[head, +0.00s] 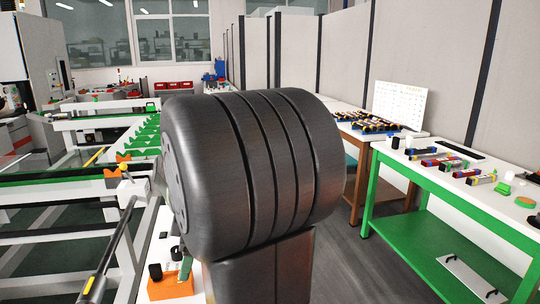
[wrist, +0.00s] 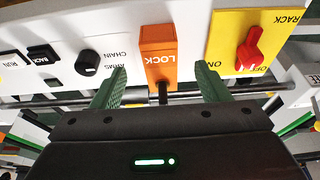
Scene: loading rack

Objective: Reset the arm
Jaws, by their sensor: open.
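My gripper (wrist: 160,69) shows in the wrist view with its two green fingers spread apart and nothing held between them. An orange block marked LOCK (wrist: 158,42), upside down in this view, stands on the white panel (wrist: 200,22) just beyond the gap between the fingertips. A short dark pin below the block lies between the fingers; I cannot tell whether it touches either one.
The panel also carries a black knob (wrist: 88,63), a black switch (wrist: 43,53) and a red switch (wrist: 249,52) on a yellow plate (wrist: 283,48). In the head view, a green-framed bench (head: 425,181) with small parts stands right, and rack rails (head: 75,180) run left. Grey floor (head: 350,262) is clear.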

